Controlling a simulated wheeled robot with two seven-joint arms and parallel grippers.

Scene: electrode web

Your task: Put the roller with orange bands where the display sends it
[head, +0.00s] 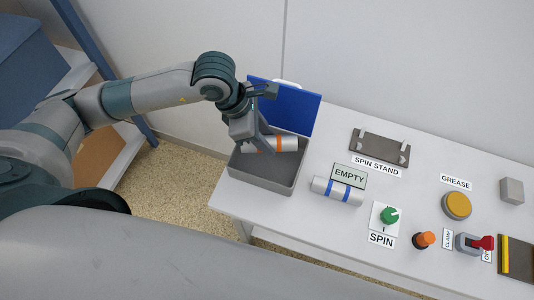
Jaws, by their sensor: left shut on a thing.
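The roller with orange bands (286,144) is a pale cylinder held level at the grey bin (270,182). My left gripper (262,141) points down and is shut on it; its fingers cover part of the roller. I cannot tell whether the roller touches the bin. A blue panel (297,106) stands behind the bin, and no writing shows on it. A small sign reading EMPTY (349,175) stands behind a roller with blue bands (337,190), right of the bin. My right gripper is not in view.
On the table are a SPIN STAND (380,147), a green SPIN knob (389,216), a yellow GREASE pad (457,205), an orange knob (424,240), a red-handled clamp (477,243) and a grey block (511,190). The table's front edge runs below the bin.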

